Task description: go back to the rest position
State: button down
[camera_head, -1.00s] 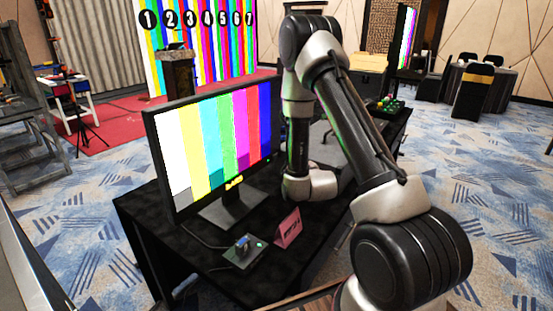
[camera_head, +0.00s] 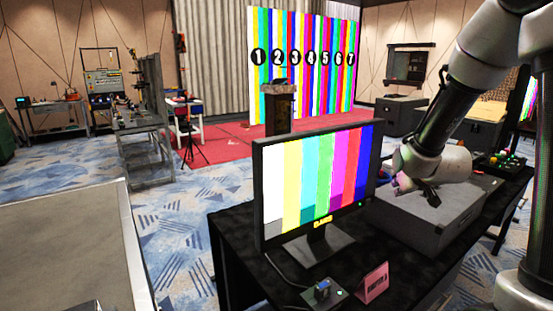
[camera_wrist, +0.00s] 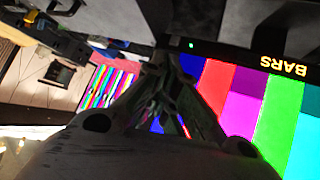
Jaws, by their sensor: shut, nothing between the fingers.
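My gripper (camera_wrist: 165,75) shows in the wrist view with its dark fingers together and nothing held. In the head view my gripper (camera_head: 400,182) is small and partly hidden, just right of the monitor (camera_head: 262,200) and above a grey case. The monitor shows colour bars and a yellow "BARS" label, and stands on a black-covered table (camera_head: 235,262). The monitor also shows upside down in the wrist view (camera_wrist: 255,105), behind and right of my fingers.
The grey case (camera_head: 430,222) lies behind. A video wall (camera_head: 305,65) numbered 1 to 7 stands at the back. A grey surface (camera_head: 70,255) fills the lower left. Carpet (camera_head: 185,220) lies between.

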jog(key=s+r+m+g, duration=0.1)
jog(key=s+r+g, duration=0.2)
jog(key=s, duration=1.2)
jog(key=s+a+r+g, duration=0.1)
jog(key=s+r+g, duration=0.2)
jog(key=s+r, duration=0.5)
jog(key=s, duration=0.8)
jog(key=shift+s+m+y, duration=0.2)
jog(key=shift+m+y, duration=0.1)
jog(key=shift+m, duration=0.1)
jog(key=shift+r, duration=0.1)
